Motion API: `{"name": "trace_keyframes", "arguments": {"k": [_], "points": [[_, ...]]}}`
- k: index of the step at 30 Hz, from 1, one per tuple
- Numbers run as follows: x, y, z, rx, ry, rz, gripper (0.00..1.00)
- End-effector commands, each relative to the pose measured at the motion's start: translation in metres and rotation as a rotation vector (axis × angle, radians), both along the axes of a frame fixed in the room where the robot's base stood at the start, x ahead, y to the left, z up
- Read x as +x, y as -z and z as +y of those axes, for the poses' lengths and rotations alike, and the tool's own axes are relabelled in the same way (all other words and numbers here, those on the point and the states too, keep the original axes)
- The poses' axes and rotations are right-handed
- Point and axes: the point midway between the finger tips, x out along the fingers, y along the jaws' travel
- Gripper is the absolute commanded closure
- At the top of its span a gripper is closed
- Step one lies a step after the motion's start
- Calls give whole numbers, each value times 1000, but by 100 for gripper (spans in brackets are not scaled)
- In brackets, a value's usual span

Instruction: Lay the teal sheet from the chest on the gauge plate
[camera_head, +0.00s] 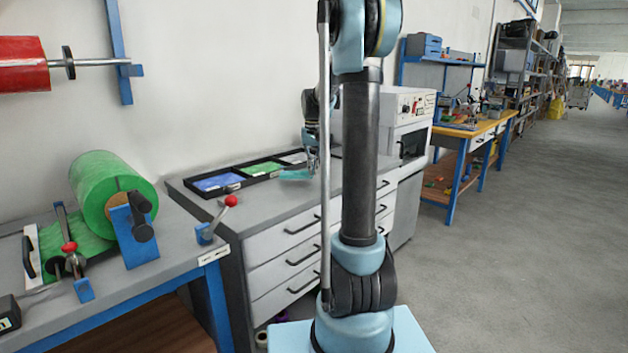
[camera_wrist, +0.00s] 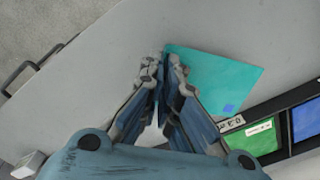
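The teal sheet (camera_wrist: 220,75) is flat and thin, with a small blue square near one corner. In the head view the teal sheet (camera_head: 297,174) is at the front edge of the sample tray, over the grey chest top (camera_head: 262,204). My gripper (camera_wrist: 163,60) points down at the sheet's left edge, its fingertips nearly together there; it looks shut on that edge, though the right finger hides the contact. In the head view my gripper (camera_head: 311,166) is small, beside the sheet. Whether the sheet touches the chest top is unclear. I cannot make out the gauge plate.
A black tray (camera_wrist: 278,110) holds blue and green sheets behind the teal one. A red-knobbed lever (camera_head: 230,201) and a bench with a green roll (camera_head: 95,180) stand left. A white machine (camera_head: 408,115) stands behind my arm. The floor at right is clear.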

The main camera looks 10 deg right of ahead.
Motion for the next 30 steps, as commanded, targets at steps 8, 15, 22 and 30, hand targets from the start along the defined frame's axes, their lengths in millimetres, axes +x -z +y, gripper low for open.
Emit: {"name": "trace_keyframes", "arguments": {"k": [8,15,22,30], "points": [[0,31,0,0,0,0,100],[0,41,0,0,0,0,100],[0,42,0,0,0,0,88],[0,42,0,0,0,0,75]]}}
